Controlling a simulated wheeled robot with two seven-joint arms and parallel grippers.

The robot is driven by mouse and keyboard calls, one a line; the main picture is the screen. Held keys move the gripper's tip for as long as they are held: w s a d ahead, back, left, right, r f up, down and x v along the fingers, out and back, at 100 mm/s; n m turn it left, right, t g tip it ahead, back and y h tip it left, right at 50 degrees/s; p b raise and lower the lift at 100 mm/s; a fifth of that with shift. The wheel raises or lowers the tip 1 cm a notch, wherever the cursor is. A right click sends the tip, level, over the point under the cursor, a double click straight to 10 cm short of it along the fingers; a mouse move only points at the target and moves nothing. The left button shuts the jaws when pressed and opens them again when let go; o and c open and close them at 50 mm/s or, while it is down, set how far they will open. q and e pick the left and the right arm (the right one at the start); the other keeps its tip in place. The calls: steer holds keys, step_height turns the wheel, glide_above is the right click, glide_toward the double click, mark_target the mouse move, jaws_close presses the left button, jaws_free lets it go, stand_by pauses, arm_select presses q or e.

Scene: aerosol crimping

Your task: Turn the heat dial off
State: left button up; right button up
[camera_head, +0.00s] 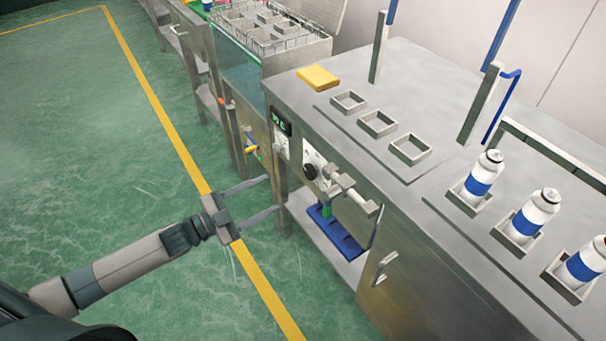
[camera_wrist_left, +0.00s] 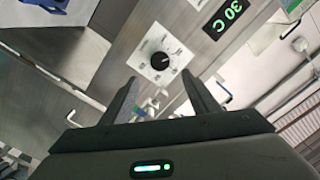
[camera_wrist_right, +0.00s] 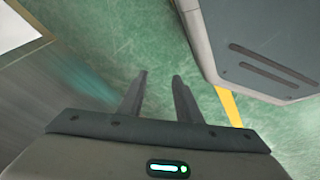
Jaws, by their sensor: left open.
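The heat dial (camera_head: 310,171) is a black knob on a white plate on the front of the steel bench. It also shows in the left wrist view (camera_wrist_left: 160,61), with a white pointer line and scale marks around it. A display (camera_wrist_left: 229,16) near it reads 30 °C in green. My left gripper (camera_head: 272,193) is open and empty, short of the bench front and left of the dial, with its fingers pointing toward the bench. In the left wrist view the dial lies just beyond the fingertips, apart from them. My right gripper (camera_wrist_right: 160,75) is open and empty above the green floor.
Metal fittings (camera_head: 352,192) stick out from the bench front right of the dial. A blue tray (camera_head: 336,232) sits on the shelf below. White-and-blue cans (camera_head: 482,174) stand in holders on the bench top, with a yellow block (camera_head: 318,77) at its left end. The floor at left is clear.

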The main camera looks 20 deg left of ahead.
mark_target(308, 173)
arm_select(q)
steer(key=p+x, duration=0.1)
steer(key=x, duration=1)
steer(key=shift+w+d, duration=0.15)
steer(key=shift+d, duration=0.05)
steer(key=shift+w+d, duration=0.25)
steer(key=shift+w, duration=0.1)
arm_select(e)
steer(key=f, duration=0.2)
steer(key=s, duration=0.1)
steer(key=shift+d+f, duration=0.3)
steer(key=shift+f, duration=0.1)
arm_select(q)
steer(key=shift+c, duration=0.5)
arm_select(e)
steer(key=shift+w+r, duration=0.1)
steer(key=shift+w, duration=0.05)
arm_select(q)
steer(key=c, duration=0.9)
arm_select(e)
steer(key=shift+w, duration=0.1)
